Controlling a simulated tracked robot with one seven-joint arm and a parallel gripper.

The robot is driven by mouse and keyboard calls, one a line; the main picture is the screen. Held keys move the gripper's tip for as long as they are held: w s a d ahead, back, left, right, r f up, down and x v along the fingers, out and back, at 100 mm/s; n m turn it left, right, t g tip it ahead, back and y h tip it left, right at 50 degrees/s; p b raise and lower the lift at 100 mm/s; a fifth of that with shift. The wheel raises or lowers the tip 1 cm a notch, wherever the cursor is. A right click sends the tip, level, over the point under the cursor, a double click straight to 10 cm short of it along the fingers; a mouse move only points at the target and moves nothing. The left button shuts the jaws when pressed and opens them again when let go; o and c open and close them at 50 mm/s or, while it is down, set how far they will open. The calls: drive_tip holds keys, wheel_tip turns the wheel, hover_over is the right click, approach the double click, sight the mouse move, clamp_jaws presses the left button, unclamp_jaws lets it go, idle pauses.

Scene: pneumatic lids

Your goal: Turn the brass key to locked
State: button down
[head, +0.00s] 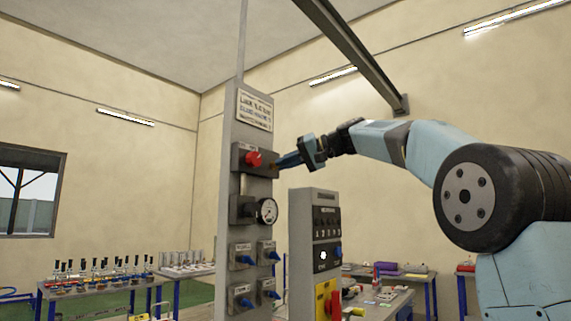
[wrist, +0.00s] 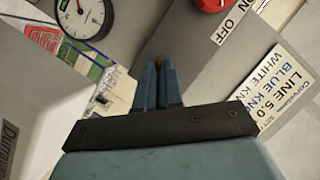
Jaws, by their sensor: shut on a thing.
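My gripper (head: 290,160) reaches from the right to the upper box on the grey post (head: 232,140). Its blue fingers, also in the wrist view (wrist: 158,70), are closed together at the box's side. A small brown-gold bit, likely the brass key (wrist: 158,58), shows at the fingertips; most of it is hidden by the fingers. I cannot tell which way the key is turned. A red round knob (head: 253,158) sits on the box's front, left of my fingertips. In the wrist view an ON/OFF label (wrist: 232,24) lies beside the red knob (wrist: 210,3).
A pressure gauge (head: 267,211) is just below my gripper, with several blue-handled valves (head: 243,259) lower down. A grey control cabinet (head: 315,205) stands right of the post. A text sign (head: 254,109) is above the box. Benches with small items stand behind.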

drive_tip(key=shift+w+d, duration=0.1)
drive_tip(key=c, duration=1.3)
unclamp_jaws()
drive_tip(key=v, duration=1.3)
drive_tip(key=shift+d, duration=0.4)
drive_tip(key=shift+f, duration=0.1)
drive_tip(key=s+d+f+m+h, duration=0.1)
drive_tip(key=s+d+f+h, duration=0.2)
drive_tip(key=s+f, duration=0.7)
drive_tip(key=s+d+f+m+h, duration=0.1)
drive_tip(key=s+d+f+h, duration=0.3)
drive_tip(key=s+f, duration=0.7)
drive_tip(key=s+d+f+m+h, duration=0.2)
drive_tip(key=s+f, duration=0.9)
drive_tip(key=f, duration=1.6)
drive_tip(key=shift+d+f+h, duration=0.1)
drive_tip(key=shift+d+h, duration=0.5)
drive_tip(key=shift+h, duration=0.6)
drive_tip(key=shift+d+f+h, duration=0.1)
drive_tip(key=shift+d+h, duration=0.5)
drive_tip(key=shift+h, duration=0.6)
